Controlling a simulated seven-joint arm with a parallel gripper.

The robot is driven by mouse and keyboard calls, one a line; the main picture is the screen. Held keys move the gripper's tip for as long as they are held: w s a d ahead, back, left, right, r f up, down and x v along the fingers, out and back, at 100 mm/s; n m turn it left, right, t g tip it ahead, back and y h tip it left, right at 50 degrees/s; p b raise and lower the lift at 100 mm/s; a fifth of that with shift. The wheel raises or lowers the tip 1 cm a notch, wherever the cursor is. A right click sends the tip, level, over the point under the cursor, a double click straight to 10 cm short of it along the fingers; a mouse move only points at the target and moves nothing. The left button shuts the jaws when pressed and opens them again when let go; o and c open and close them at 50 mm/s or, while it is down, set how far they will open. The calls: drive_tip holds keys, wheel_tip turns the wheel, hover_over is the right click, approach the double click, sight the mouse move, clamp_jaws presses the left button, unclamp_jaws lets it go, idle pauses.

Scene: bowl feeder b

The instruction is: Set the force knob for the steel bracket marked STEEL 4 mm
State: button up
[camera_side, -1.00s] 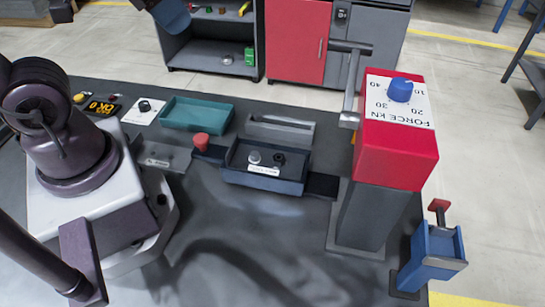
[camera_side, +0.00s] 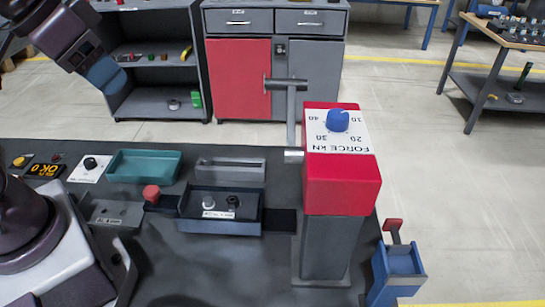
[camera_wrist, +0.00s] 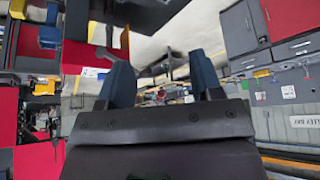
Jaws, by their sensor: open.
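The blue force knob (camera_side: 337,121) sits on a white dial plate (camera_side: 350,145) marked FORCE kN with 10, 20, 30 and 40, on top of the red press head (camera_side: 342,185). I cannot tell where the knob points. A dark blue tray (camera_side: 188,220) holds small round parts and a white label (camera_side: 218,215) too small to read. A grey piece (camera_side: 108,213) left of it also bears an unreadable label, so I cannot tell which is STEEL 4 mm. My gripper (camera_wrist: 158,58) is open and empty; its blue fingers also show at the upper left of the side view (camera_side: 105,74), far from the knob.
A grey lever (camera_side: 289,100) stands behind the press head. A blue bin (camera_side: 397,270) stands right of the press. The front bench is clear.

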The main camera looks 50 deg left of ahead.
drive_tip(key=n+g, duration=0.5)
drive_tip(key=n, duration=0.1)
approach(339, 113)
drive_tip(key=shift+h, duration=0.3)
drive_tip(key=f, duration=0.9)
drive_tip(key=shift+w+f, duration=0.15)
drive_tip(key=shift+w, duration=0.05)
drive_tip(key=c, duration=0.9)
